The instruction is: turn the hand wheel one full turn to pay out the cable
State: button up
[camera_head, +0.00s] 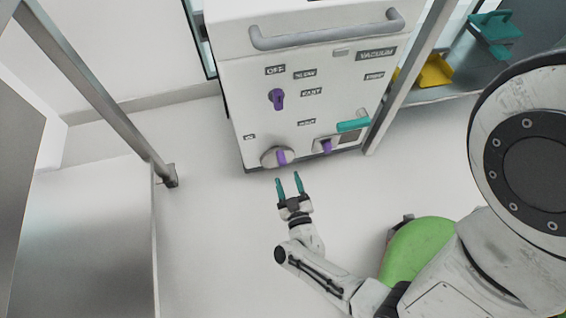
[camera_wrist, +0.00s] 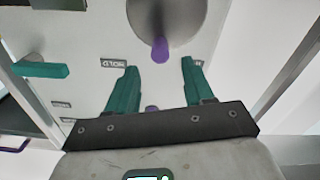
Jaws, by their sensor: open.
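The hand wheel is a grey disc (camera_head: 268,158) with a purple handle (camera_head: 282,157), low on the front of the white cabinet (camera_head: 235,110). In the wrist view the wheel (camera_wrist: 178,14) is at the top, cut off by the frame edge, with its purple handle (camera_wrist: 160,50) pointing down. My gripper (camera_head: 288,178) is open and empty, just in front of the wheel in the head view. Its teal fingers (camera_wrist: 158,68) point toward the wheel, with the handle between and beyond the tips, and no contact shows. I see no cable.
The cabinet also carries a purple switch (camera_head: 277,98), a second purple knob (camera_head: 326,146), a teal lever (camera_head: 352,125) and a grey top bar (camera_head: 325,36). Metal posts (camera_head: 100,95) stand on both sides. A shelf at right holds a yellow piece (camera_head: 435,72). Floor before the cabinet is clear.

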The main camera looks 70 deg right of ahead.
aim_at(282, 166)
jog(key=b+x, duration=0.1)
jog(key=x, duration=0.6)
jog(key=shift+w+d, duration=0.15)
jog(key=shift+d, duration=0.1)
grip_shut()
jog(key=shift+w+a+n, duration=0.2)
jog(key=shift+n, duration=0.5)
